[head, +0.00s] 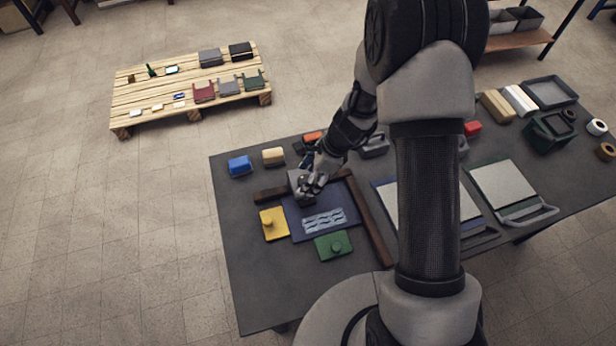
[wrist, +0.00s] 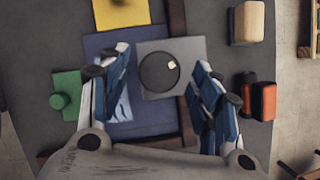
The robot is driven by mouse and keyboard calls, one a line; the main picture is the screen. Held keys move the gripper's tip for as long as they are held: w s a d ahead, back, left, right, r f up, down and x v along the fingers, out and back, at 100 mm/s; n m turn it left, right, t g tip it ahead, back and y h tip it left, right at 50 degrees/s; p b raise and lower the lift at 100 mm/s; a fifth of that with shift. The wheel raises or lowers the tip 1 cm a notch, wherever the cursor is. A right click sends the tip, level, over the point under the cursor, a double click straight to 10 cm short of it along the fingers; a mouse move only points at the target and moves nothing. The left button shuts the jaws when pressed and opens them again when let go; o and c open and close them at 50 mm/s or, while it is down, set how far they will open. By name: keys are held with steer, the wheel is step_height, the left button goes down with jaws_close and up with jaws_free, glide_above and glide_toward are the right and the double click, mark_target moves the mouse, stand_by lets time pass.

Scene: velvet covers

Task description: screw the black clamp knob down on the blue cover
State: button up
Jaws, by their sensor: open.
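The black clamp knob (wrist: 157,76) is round, with a small pale mark on top. It sits on a grey square plate (wrist: 191,48) in the wrist view. The plate overlaps a corner of the dark blue cover (wrist: 98,42), which also shows in the head view (head: 295,228) with a pale wavy pattern. My gripper (wrist: 162,64) is open, one finger on each side of the knob, with gaps visible between. In the head view my gripper (head: 313,183) is over the grey plate and hides the knob. I cannot tell its exact height above the knob.
Brown bars (head: 369,222) edge the blue cover. A yellow plate (head: 274,230) and a green plate (head: 325,252), each with a knob, lie beside it. A blue block (head: 239,166) and a beige block (head: 273,157) stand behind. The table's near left is clear.

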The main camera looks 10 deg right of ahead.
steer(key=v, duration=1.1)
